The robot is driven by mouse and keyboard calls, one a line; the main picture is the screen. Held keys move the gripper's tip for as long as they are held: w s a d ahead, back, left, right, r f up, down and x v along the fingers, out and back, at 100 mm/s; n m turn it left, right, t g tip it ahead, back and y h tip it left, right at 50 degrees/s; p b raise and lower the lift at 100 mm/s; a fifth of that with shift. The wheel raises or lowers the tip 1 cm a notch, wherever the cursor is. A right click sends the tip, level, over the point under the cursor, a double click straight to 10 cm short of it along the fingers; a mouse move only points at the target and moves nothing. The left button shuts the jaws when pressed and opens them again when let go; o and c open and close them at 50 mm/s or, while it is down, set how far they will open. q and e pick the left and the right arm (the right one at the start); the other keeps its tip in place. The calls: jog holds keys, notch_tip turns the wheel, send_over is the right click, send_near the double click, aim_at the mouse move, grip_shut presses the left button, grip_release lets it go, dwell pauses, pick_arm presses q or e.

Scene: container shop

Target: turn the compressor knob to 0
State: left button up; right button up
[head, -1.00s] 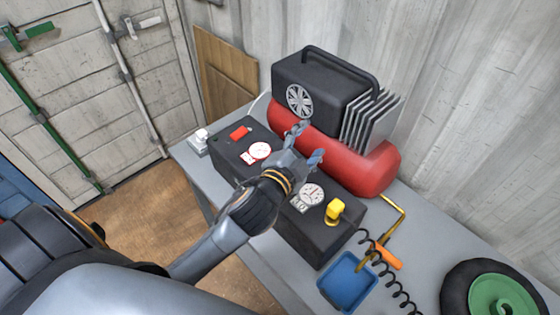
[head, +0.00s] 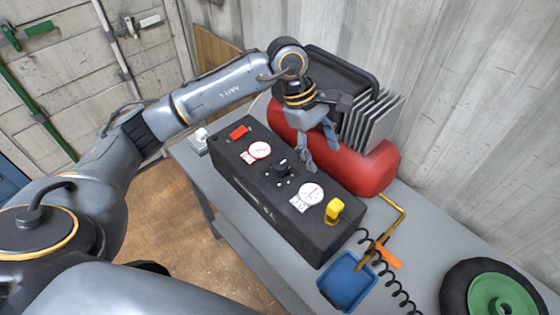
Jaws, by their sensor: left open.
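The compressor (head: 372,160) has a red tank, a black motor housing and grey fins, and stands on the grey bench. In front of it is a black control box (head: 305,228). The black knob (head: 283,168) sits on the box's top between two white gauges, with small white marks around it; its exact setting is too small to read. My left gripper (head: 319,154) is open and empty, pointing down beside the red tank, to the right of the knob and apart from it. My right gripper is not in view.
A red switch (head: 239,132) and a yellow knob (head: 334,210) sit on the box's ends. A blue tray (head: 347,282), a coiled black hose (head: 392,277) and a green-hubbed wheel (head: 497,292) lie to the right. The wall stands close behind.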

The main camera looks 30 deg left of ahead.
aim_at(280, 164)
pick_arm(q)
jog(key=w+a+r+y, duration=0.15)
jog(key=a+y, duration=0.35)
jog(key=a, duration=0.6)
notch_tip(280, 164, down, 12)
jog(key=p, duration=0.5)
jog(key=shift+s+f, duration=0.15)
jog(key=shift+f, duration=0.6)
jog(key=c, duration=1.2)
jog(key=shift+o, duration=0.2)
